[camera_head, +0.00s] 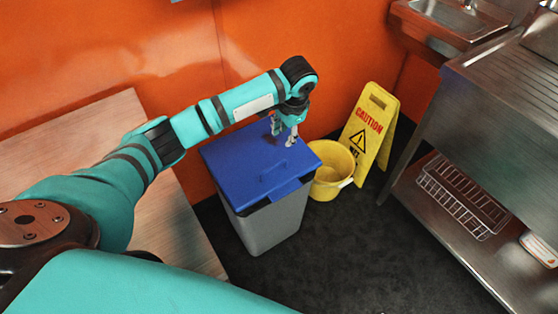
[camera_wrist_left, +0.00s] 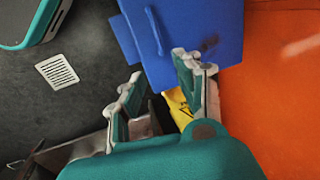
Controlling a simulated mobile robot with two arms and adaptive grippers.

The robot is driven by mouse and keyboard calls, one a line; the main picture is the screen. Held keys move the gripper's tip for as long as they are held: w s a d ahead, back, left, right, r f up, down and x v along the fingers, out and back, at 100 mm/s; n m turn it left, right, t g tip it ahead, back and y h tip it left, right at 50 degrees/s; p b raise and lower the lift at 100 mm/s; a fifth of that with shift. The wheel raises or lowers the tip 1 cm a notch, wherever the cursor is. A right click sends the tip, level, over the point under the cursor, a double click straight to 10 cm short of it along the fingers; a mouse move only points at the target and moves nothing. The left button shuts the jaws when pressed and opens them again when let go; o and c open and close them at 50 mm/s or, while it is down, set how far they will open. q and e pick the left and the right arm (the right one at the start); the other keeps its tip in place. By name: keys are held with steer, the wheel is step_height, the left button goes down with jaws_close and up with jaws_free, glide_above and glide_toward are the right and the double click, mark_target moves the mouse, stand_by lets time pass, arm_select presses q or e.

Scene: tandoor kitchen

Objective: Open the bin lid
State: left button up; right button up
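The grey bin (camera_head: 265,225) stands on the dark floor against the orange wall. Its blue lid (camera_head: 235,158) lies over the top, with a thin dark gap under its front edge. A raised blue handle (camera_head: 272,170) is near the lid's front. The lid (camera_wrist_left: 195,25) and handle (camera_wrist_left: 152,30) also show in the left wrist view. My left gripper (camera_head: 284,134) is over the lid's back right part, away from the handle. In the wrist view its fingers (camera_wrist_left: 160,88) are spread with nothing between them. Whether a fingertip touches the lid is unclear. My right gripper is not in view.
A yellow bucket (camera_head: 330,172) stands just right of the bin, with a yellow caution sign (camera_head: 368,130) behind it. A steel counter (camera_head: 500,110) with a lower shelf is at the right. A wooden surface (camera_head: 95,135) lies left. Floor in front is clear.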

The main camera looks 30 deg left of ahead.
mark_target(279, 164)
arm_select(q)
steer(key=b+x, duration=0.1)
steer(key=x, duration=1.4)
steer(key=shift+s+f+b, duration=0.15)
steer(key=shift+f+b, duration=0.2)
steer(key=shift+f, duration=0.1)
jaws_close()
